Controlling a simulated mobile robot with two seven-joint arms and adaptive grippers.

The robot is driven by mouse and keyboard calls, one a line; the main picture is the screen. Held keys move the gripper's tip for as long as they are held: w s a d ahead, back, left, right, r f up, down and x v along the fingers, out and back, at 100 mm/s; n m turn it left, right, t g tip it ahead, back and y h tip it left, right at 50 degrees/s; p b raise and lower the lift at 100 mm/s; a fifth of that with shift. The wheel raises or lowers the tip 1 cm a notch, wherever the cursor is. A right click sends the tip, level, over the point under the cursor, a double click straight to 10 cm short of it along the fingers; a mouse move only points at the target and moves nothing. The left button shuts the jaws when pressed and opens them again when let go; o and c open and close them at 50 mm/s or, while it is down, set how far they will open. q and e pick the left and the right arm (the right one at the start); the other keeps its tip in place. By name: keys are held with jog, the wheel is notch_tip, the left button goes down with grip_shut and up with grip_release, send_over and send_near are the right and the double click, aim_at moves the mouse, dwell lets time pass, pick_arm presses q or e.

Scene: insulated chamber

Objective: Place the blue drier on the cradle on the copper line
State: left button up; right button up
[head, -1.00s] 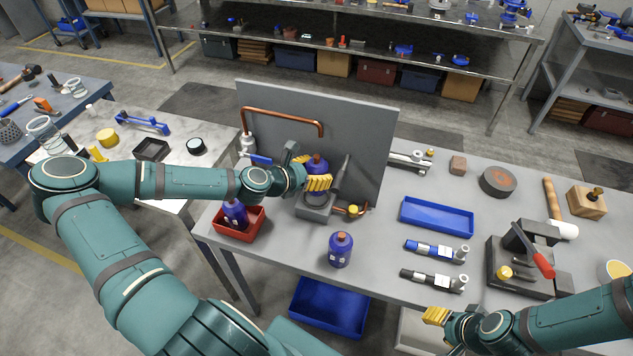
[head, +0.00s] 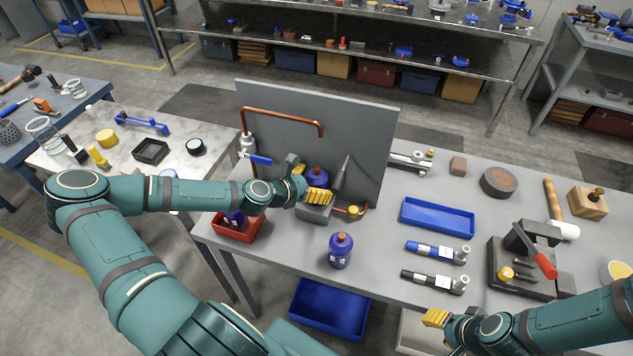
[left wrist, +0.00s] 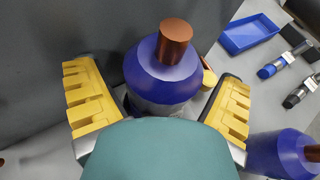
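A blue drier (head: 317,177) with a copper stub on top stands at the grey cradle block (head: 314,214), in front of the upright grey panel. The copper line (head: 285,114) runs over the panel, and a lower piece bends beside the cradle. My left gripper (head: 318,196) is low at this drier. In the left wrist view its yellow fingers (left wrist: 158,100) are spread on both sides of the drier (left wrist: 163,75), with a visible gap at left. The drier's base is hidden, so its seating cannot be told. My right gripper (head: 436,317) is at the bench's front edge, apart from the driers.
Another blue drier (head: 340,250) stands on the bench in front of the cradle. One more (head: 235,218) lies in a red bin (head: 238,236) at left. A blue tray (head: 437,217), two torch-like tools and a vise are to the right. A blue-handled valve (head: 258,159) is near the panel.

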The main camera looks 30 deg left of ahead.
pick_arm(q)
jog(key=shift+r, duration=0.1)
jog(key=shift+s+a+r, duration=0.1)
jog(key=shift+s, duration=0.05)
jog(key=v, duration=1.1)
jog(key=shift+s+r+p, duration=0.2)
jog(key=shift+s+p, duration=0.05)
jog(key=shift+p, duration=0.2)
jog(key=shift+a, duration=0.1)
